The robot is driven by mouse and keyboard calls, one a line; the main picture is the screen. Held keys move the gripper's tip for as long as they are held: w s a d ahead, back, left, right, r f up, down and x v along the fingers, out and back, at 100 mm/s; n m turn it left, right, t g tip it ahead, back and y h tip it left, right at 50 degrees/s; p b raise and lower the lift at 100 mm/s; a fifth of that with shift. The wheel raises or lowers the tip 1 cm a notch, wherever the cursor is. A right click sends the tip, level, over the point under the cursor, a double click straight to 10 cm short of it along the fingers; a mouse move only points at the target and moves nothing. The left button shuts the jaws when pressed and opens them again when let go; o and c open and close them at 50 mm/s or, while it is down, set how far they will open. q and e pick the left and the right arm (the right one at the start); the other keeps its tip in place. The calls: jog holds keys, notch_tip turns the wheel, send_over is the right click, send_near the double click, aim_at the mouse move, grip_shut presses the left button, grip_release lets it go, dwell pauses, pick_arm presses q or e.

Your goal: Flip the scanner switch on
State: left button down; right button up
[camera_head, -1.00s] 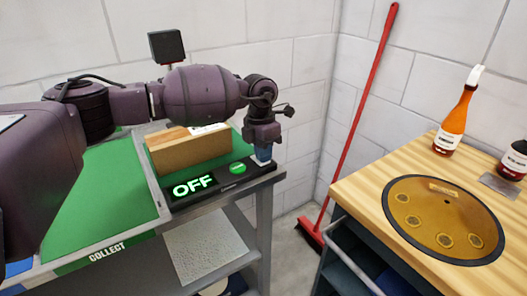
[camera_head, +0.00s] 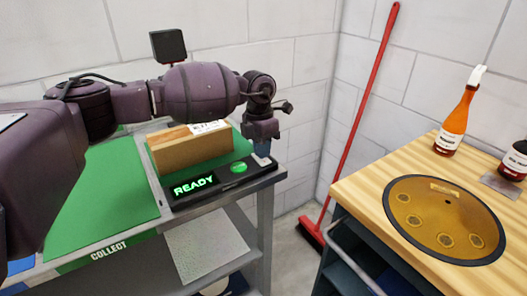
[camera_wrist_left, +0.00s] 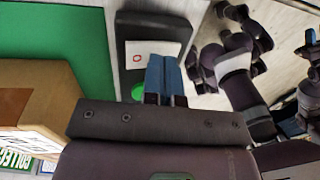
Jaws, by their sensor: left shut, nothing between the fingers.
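The scanner is a dark bar along the front right of the green bench, with a display (camera_head: 194,185) that reads READY in green and a round green button (camera_head: 239,168). Its switch (camera_head: 262,160), on a pale plate, is at the right end of the bar. In the left wrist view the switch plate (camera_wrist_left: 135,52) shows a red ring mark, partly covered by my fingers. My left gripper (camera_head: 262,149) points down just above the switch; its blue fingers (camera_wrist_left: 164,60) are shut and empty. I cannot tell whether they touch the switch.
To the right, a wooden table holds a tan round drum (camera_head: 445,220), an orange bottle (camera_head: 457,120) and a dark jar (camera_head: 515,160). A red broom (camera_head: 358,120) leans in the corner.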

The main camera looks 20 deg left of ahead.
aim_at(266, 163)
jog(key=shift+a, duration=0.1)
